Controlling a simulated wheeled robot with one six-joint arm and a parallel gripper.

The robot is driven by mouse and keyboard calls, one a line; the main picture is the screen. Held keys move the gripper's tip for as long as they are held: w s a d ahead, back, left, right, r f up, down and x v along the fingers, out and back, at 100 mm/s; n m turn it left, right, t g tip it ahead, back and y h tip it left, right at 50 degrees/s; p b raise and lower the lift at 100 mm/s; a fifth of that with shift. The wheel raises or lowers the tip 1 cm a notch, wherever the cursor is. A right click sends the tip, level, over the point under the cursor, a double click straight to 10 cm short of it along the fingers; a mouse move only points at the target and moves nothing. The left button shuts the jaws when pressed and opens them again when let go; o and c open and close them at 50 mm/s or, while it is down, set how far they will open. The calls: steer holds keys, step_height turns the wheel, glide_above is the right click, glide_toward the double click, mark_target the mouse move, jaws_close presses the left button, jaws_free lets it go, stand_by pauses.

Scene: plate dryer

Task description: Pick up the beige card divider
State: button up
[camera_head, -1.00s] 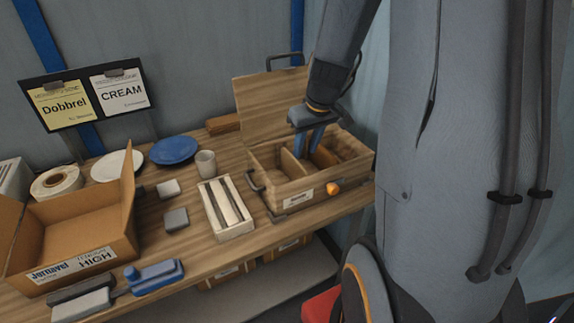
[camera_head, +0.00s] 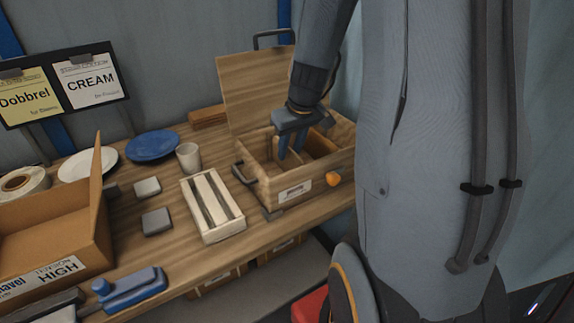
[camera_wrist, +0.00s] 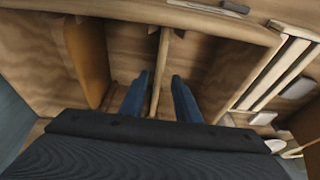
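The beige card divider (camera_wrist: 161,72) stands upright as a thin edge in the wooden box. It also shows in the head view (camera_head: 276,149), close beside the blue fingers. My gripper (camera_head: 291,153) points down into the open box. In the wrist view my gripper (camera_wrist: 160,92) is open, with one blue finger on each side of the divider and visible gaps between. A browner divider (camera_wrist: 88,58) stands to the left in the wrist view; it also shows in the head view (camera_head: 320,144). The divider's lower part is hard to make out.
The wooden box (camera_head: 318,186) has a raised lid (camera_head: 255,90) behind my gripper and an orange knob (camera_head: 333,179) in front. A slatted wooden tray (camera_head: 212,207), a cup (camera_head: 189,157), a blue plate (camera_head: 152,146) and a cardboard box (camera_head: 100,215) stand to the left.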

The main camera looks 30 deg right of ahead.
mark_target(286, 162)
steer(key=shift+w+d+p+x, duration=0.15)
steer(key=shift+p+x, duration=0.1)
steer(key=shift+x, duration=1.65)
steer(key=shift+w+d+p+x, duration=0.1)
steer(key=shift+w+p+x, duration=0.1)
steer(key=shift+x, duration=1.65)
steer(key=shift+r, duration=0.1)
jaws_close()
